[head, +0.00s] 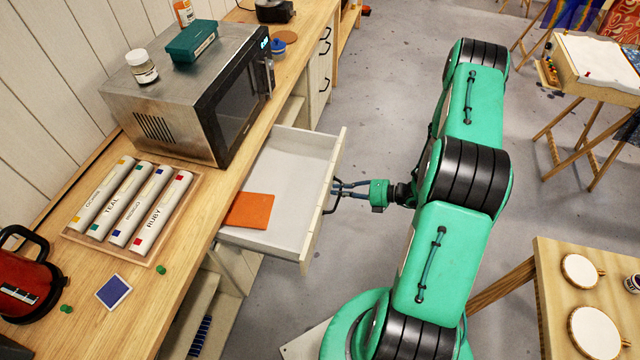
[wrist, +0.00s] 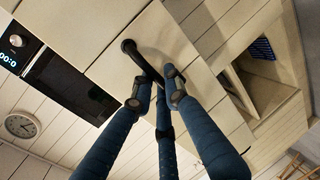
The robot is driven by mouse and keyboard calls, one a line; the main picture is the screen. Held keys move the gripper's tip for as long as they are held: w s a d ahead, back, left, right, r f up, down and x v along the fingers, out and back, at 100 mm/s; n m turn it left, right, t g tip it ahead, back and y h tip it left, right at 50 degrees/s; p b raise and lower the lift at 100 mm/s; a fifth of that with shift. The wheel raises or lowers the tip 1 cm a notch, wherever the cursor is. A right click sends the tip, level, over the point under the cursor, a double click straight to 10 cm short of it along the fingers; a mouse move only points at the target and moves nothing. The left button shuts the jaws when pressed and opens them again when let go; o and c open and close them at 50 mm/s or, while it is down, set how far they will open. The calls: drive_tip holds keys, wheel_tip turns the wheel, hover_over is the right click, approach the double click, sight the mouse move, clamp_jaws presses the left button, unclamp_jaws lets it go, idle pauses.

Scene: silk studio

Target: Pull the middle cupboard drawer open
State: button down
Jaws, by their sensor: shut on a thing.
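The drawer (head: 285,172) is pulled well out from under the wooden counter in the head view. It has a white inside, and an orange flat item (head: 249,210) lies in it at the near side. My gripper (head: 340,190) is at the drawer's front, with its fingers around the dark handle (head: 333,203). In the wrist view the black handle (wrist: 138,56) runs between the blue fingers of my gripper (wrist: 158,92), which are shut on it. The drawer front (wrist: 165,35) fills the upper middle of that view.
The counter (head: 200,255) carries a microwave (head: 190,95), a tray of labelled tubes (head: 130,205) and a red kettle (head: 25,275). A wooden table (head: 560,300) stands at the right front. An easel table (head: 600,65) stands at the back right. Grey floor (head: 380,60) is open behind my arm.

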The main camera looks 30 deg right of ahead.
drive_tip(key=s+d+p, duration=0.1)
drive_tip(key=s+d, duration=0.7)
drive_tip(key=shift+s+d+p, duration=0.15)
drive_tip(key=shift+s+p, duration=0.1)
drive_tip(key=shift+p, duration=0.05)
drive_tip(key=shift+f, duration=0.1)
drive_tip(key=c, duration=1.7)
unclamp_jaws()
drive_tip(key=shift+c, duration=0.2)
drive_tip(key=shift+d, duration=0.2)
drive_tip(key=v, duration=1.1)
drive_tip(key=shift+s+d, duration=0.2)
drive_tip(key=shift+s, duration=0.1)
